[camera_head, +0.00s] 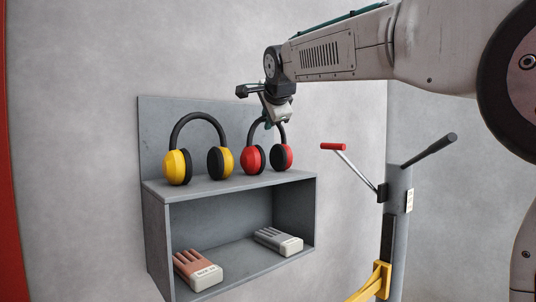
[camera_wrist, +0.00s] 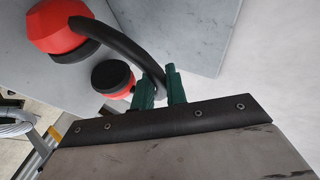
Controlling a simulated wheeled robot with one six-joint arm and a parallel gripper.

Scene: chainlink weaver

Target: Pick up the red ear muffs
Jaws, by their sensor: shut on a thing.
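The red ear muffs, with black pads and a black headband, are upright on top of the grey wall shelf (camera_head: 228,185), at its right part. The fingers hide part of the band. I cannot tell whether the cups still touch the shelf.
Yellow ear muffs (camera_head: 178,167) stand just left on the same shelf top. A reddish pack (camera_head: 198,268) and a grey pack (camera_head: 278,241) lie in the compartment below. A grey post with a red-ended lever (camera_head: 334,147) stands to the right.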

